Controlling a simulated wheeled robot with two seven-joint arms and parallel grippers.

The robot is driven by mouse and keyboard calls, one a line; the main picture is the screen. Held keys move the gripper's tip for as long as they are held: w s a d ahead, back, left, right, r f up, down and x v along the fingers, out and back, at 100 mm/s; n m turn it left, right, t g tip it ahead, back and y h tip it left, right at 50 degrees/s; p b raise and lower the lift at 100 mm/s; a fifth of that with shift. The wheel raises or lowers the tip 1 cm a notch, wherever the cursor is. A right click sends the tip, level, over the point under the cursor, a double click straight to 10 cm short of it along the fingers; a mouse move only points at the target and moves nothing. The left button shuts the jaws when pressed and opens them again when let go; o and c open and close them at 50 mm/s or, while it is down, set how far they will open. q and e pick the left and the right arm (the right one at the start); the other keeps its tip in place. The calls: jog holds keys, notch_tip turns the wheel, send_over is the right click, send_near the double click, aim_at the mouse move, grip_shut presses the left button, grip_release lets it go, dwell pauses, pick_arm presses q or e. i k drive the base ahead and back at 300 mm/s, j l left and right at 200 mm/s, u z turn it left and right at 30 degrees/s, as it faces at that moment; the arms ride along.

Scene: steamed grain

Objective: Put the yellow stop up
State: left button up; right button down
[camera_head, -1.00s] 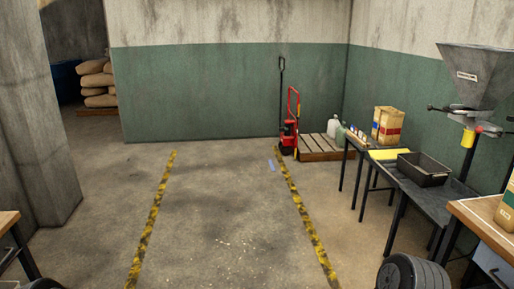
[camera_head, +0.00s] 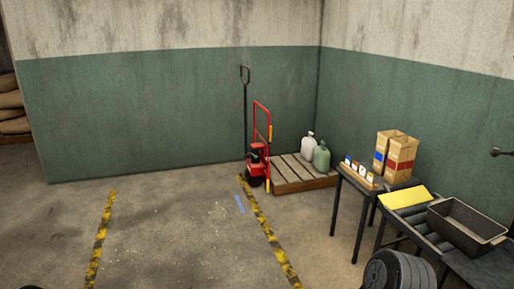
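A flat yellow plate (camera_head: 403,197) lies across the far end of a dark roller conveyor (camera_head: 397,231) at the right. It looks like the yellow stop and appears to lie down flat, not upright. A black open bin (camera_head: 467,228) sits on the conveyor just to its right. Neither of my grippers is in view.
A small table with cards (camera_head: 359,172) and two paper bags (camera_head: 397,154) stands beyond the plate. A wooden pallet (camera_head: 305,184) with two jugs and a red hand truck (camera_head: 262,150) stand at the back.

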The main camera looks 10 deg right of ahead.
aim_at(397, 200)
jog(key=i+l+z, duration=0.3)
jog(key=i, duration=1.05)
jog(key=i+j+z, duration=0.3)
jog(key=i, duration=1.6)
jog(key=l+z, duration=0.1)
jog(key=z, duration=0.2)
jog(key=i+l, duration=0.35)
jog(key=l, duration=0.1)
